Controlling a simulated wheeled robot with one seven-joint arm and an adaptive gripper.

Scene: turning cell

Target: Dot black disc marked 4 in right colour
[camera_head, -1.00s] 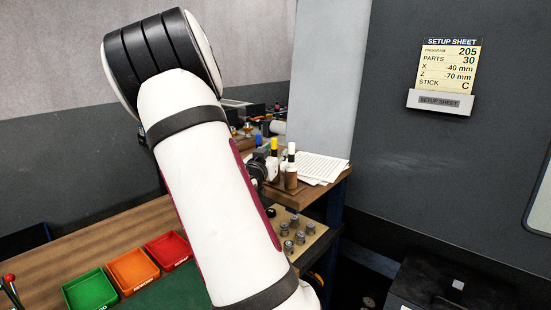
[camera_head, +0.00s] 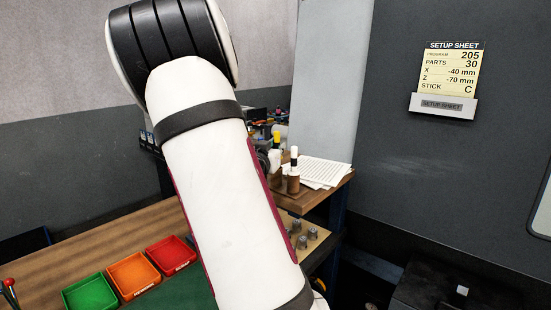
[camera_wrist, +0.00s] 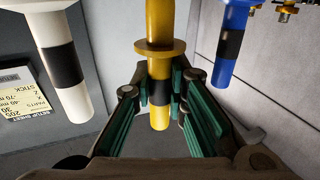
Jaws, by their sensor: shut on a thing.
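A yellow marker (camera_wrist: 159,22) with a black band and a round collar stands between the green-padded fingers of my gripper (camera_wrist: 160,95) in the wrist view. My gripper is shut on it. A white marker (camera_wrist: 56,45) is on its left and a blue marker (camera_wrist: 232,45) on its right, both outside the fingers. In the head view the yellow marker (camera_head: 277,141) and the white marker (camera_head: 294,154) show just right of my arm, which hides most of my gripper and the blue marker. I cannot make out the black disc marked 4.
The white marker sits in a brown holder (camera_head: 293,184) beside papers (camera_head: 322,172) on a wooden shelf. Below are several grey metal parts (camera_head: 314,233). Green (camera_head: 89,294), orange (camera_head: 133,273) and red (camera_head: 171,255) trays stand left of my arm. A setup sheet (camera_head: 449,73) reads stick C.

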